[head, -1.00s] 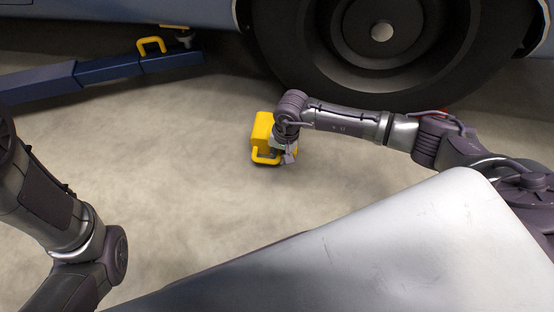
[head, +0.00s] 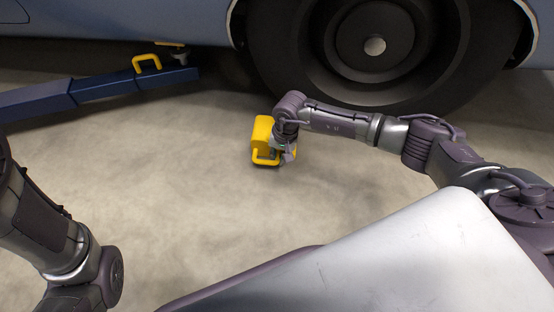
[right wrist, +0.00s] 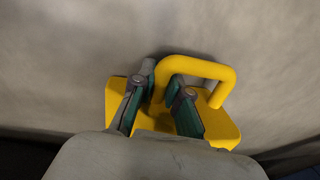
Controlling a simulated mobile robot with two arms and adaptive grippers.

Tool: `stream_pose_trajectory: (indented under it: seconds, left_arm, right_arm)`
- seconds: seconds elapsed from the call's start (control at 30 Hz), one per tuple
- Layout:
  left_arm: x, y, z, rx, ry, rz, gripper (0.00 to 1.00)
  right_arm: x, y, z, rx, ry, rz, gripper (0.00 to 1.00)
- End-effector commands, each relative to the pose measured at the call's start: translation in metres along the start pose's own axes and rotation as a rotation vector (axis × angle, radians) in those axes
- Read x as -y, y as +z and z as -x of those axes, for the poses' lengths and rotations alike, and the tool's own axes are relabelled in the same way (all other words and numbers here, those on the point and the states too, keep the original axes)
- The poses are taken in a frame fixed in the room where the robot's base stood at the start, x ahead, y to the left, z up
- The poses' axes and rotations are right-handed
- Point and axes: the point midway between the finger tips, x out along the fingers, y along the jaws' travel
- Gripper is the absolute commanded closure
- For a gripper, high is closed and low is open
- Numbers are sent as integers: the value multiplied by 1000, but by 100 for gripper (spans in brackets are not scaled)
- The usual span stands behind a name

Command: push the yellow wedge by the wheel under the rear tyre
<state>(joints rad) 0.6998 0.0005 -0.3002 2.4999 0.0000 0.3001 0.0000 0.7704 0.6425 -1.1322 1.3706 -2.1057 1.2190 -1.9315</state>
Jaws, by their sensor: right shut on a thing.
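The yellow wedge (head: 262,132), with a loop handle at its near end, is low at the floor before the rear tyre (head: 290,85). A strip of floor shows between wedge and tyre. My right gripper (head: 277,152) is at the wedge's handle end, partly hidden behind its own wrist. In the right wrist view, its two teal-padded fingers (right wrist: 160,98) are shut on one leg of the yellow handle (right wrist: 218,72). The wedge's body there is partly hidden under the gripper. Of my left arm only links show at the left edge; its gripper is out of view.
A blue lift arm (head: 100,88) with a yellow loop handle (head: 147,63) reaches under the blue car (head: 130,18) at the left. The concrete floor (head: 190,210) between my arms is clear. The car's sill hangs low across the top.

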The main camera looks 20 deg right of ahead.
Motion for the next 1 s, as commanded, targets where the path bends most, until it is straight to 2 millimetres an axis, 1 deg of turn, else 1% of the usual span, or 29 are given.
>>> stream_pose_trajectory:
  seconds: [0.03,0.27,0.3,0.43,0.47,0.77,0.87,1.0]
  left_arm:
    - [0,0,0,0,0,0,100]
    - [0,0,0,0,0,0,100]
    - [0,0,0,0,0,0,100]
    - [0,0,0,0,0,0,100]
    - [0,0,0,0,0,0,100]
    - [1,0,0,2,-4,0,100]
    - [1,0,0,2,-3,0,100]
    - [0,0,0,1,-2,0,100]
  right_arm:
    - [-1,-2,0,-3,1,-2,100]
    - [-1,-3,0,-3,1,-2,100]
    - [-1,-3,0,-3,1,-2,80]
    - [-1,-2,0,-2,1,-2,59]
    - [0,-2,0,-2,0,-2,56]
    - [0,-2,2,-1,0,-1,56]
    - [0,-3,10,-2,0,-1,56]
    - [-1,-3,34,-4,0,0,56]
